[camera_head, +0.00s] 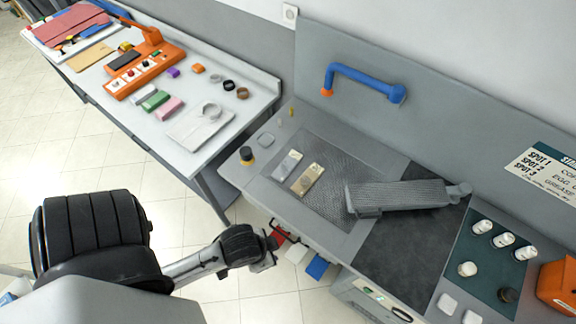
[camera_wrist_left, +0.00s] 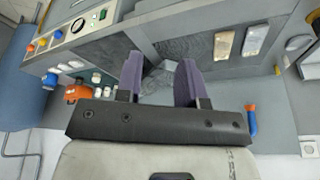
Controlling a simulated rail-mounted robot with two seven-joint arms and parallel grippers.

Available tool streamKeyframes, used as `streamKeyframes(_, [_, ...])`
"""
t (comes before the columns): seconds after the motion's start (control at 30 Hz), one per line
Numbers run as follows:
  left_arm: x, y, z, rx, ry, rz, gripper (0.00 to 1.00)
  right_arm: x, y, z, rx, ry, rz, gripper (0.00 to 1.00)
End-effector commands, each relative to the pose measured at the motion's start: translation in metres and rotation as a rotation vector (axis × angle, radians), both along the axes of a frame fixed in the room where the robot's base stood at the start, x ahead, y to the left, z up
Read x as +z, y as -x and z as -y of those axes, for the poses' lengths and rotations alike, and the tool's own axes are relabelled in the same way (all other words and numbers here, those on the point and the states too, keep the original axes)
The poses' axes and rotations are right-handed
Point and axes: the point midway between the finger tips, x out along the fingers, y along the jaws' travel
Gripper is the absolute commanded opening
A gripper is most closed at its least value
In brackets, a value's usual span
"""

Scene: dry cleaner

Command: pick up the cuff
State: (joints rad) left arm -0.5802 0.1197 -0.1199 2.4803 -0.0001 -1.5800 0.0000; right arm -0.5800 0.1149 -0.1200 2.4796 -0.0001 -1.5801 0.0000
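I cannot tell for certain which thing is the cuff. A pale band-like ring (camera_head: 211,110) lies on a white flat sheet (camera_head: 190,128) on the left table, and may be it. A dark grey ring (camera_head: 228,85) and a brown ring (camera_head: 242,93) lie just behind it. My left gripper (camera_head: 271,243) hangs in front of the grey work station, well apart from these rings. In the left wrist view its two purple fingers (camera_wrist_left: 160,80) stand apart with nothing between them. My right gripper is not in view.
The left table (camera_head: 205,160) also holds an orange device (camera_head: 145,70) and small coloured blocks. The work station carries a grey sleeve-shaped arm (camera_head: 405,195), two metallic plates (camera_head: 310,180) and several white bottles (camera_head: 503,239). A blue pipe (camera_head: 365,78) juts from its back panel.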

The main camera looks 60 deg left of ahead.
Motion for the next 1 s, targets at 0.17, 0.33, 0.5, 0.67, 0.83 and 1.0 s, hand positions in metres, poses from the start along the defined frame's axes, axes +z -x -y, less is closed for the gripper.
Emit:
streamKeyframes(0.17, [-0.0001, 0.0001, -0.0004, -0.001, -0.001, -0.001, 0.40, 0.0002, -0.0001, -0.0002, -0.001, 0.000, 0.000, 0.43])
streamKeyframes(0.33, [-0.0002, 0.0002, -0.0006, -0.002, -0.002, -0.001, 0.57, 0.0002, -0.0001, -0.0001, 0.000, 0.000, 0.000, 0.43])
streamKeyframes(0.5, [-0.0002, 0.0002, -0.0005, -0.002, -0.002, -0.001, 0.73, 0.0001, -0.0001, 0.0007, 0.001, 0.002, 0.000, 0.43])
streamKeyframes(0.67, [-0.0002, 0.0002, -0.0005, -0.002, -0.002, -0.001, 0.88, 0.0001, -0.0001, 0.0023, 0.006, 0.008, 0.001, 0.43])
streamKeyframes(0.83, [-0.0002, 0.0002, -0.0005, -0.002, -0.002, -0.001, 1.00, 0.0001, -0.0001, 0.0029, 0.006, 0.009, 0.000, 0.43])
streamKeyframes(1.0, [-0.0010, -0.0008, 0.0004, 0.001, 0.001, 0.001, 1.00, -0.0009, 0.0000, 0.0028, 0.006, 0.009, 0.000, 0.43])
